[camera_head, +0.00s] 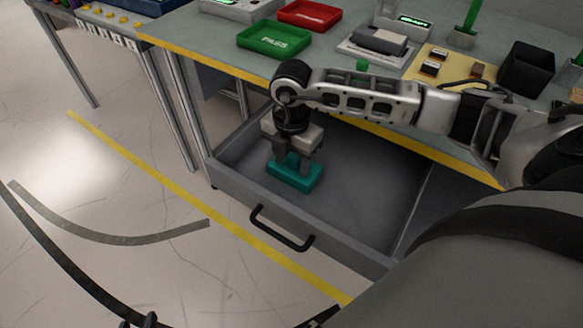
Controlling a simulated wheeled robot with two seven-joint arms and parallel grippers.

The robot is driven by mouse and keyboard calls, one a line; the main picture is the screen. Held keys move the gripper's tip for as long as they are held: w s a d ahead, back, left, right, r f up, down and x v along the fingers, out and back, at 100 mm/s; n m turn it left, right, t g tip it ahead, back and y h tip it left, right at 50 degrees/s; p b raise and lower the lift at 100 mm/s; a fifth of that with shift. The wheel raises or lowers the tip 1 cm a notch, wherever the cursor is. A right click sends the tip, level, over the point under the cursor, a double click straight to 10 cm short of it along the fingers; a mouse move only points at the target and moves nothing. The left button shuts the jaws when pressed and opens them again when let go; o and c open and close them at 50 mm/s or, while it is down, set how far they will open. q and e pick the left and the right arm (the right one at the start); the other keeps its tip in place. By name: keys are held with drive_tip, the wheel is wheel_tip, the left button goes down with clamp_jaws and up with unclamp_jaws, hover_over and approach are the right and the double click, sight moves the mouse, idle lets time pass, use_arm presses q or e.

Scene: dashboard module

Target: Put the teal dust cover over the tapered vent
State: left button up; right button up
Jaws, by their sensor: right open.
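The teal dust cover (297,183) lies inside the open grey drawer, near its left front corner. My right gripper (293,164) points down into the drawer directly over the cover, with its arm coming in from the right. Its fingers are apart and reach down to the cover's top or sides; I cannot tell if they touch it. The gripper partly hides the cover. I cannot make out the tapered vent in this view.
The drawer (358,243) has a black front handle (281,228). Above it, the workbench (213,52) carries a green PASS tray (274,39), a red tray (309,14), a black bin (525,68) and small devices. My right forearm spans the bench's front edge. The floor at left is mostly clear.

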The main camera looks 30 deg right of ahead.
clamp_jaws()
drive_tip(key=shift+r, duration=0.1)
